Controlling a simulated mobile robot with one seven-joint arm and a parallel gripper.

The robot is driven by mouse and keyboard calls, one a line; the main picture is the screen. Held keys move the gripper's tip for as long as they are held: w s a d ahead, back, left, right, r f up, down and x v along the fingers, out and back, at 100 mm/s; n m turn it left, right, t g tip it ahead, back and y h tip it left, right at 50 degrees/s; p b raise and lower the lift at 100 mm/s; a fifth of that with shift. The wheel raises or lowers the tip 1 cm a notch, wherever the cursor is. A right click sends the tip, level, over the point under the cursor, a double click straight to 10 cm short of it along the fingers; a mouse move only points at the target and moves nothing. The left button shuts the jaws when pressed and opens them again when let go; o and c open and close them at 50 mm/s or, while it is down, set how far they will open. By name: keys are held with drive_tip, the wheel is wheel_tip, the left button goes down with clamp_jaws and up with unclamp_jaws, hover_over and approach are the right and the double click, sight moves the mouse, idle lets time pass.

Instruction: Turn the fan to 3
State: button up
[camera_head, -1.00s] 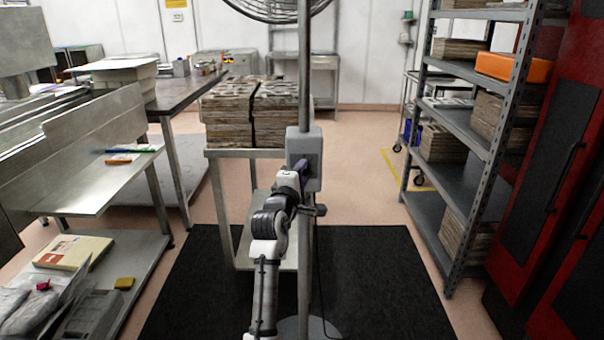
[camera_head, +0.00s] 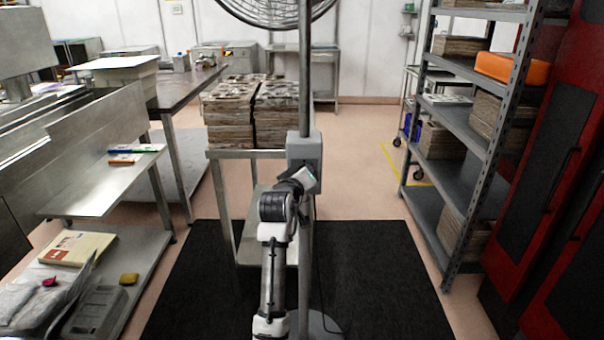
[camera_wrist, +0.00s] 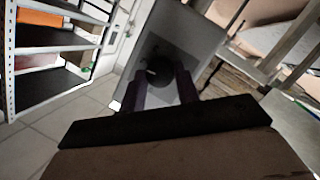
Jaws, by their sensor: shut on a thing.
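The fan's round wire cage (camera_head: 275,10) is at the top of the head view, on a metal pole. A grey control box (camera_head: 304,150) is on the pole. In the wrist view the box's face (camera_wrist: 190,40) carries a dark round knob (camera_wrist: 158,66) with a small light mark on it. My gripper (camera_wrist: 161,77) has its two dark fingers shut on the knob, one on each side. In the head view my gripper is at the lower part of the box, and the wrist hides the knob. No dial numbers can be read.
A metal table (camera_head: 245,153) with strapped stacks stands just behind the fan, to the left. A grey shelf rack (camera_head: 480,145) and red cabinets (camera_head: 545,180) are on the right. A steel bench (camera_head: 110,185) is on the left. The black mat (camera_head: 375,270) is clear on the right.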

drive_tip(key=m+y, duration=0.1)
drive_tip(key=m, duration=0.1)
drive_tip(key=m+y+p, duration=0.1)
drive_tip(key=m, duration=0.2)
drive_tip(key=m+y+p, duration=0.1)
drive_tip(key=m+y, duration=0.1)
drive_tip(key=shift+d+r+m+g, duration=0.15)
drive_tip(key=shift+d+m+g, duration=0.15)
drive_tip(key=shift+g, duration=0.1)
idle(0.4)
drive_tip(key=o, duration=1)
drive_tip(key=shift+c, duration=0.2)
drive_tip(key=shift+s, duration=0.1)
drive_tip(key=b+v, duration=0.2)
drive_tip(key=v, duration=1.1)
drive_tip(key=shift+s+b, duration=0.3)
drive_tip(key=shift+b, duration=0.05)
drive_tip(key=shift+d+r, duration=0.1)
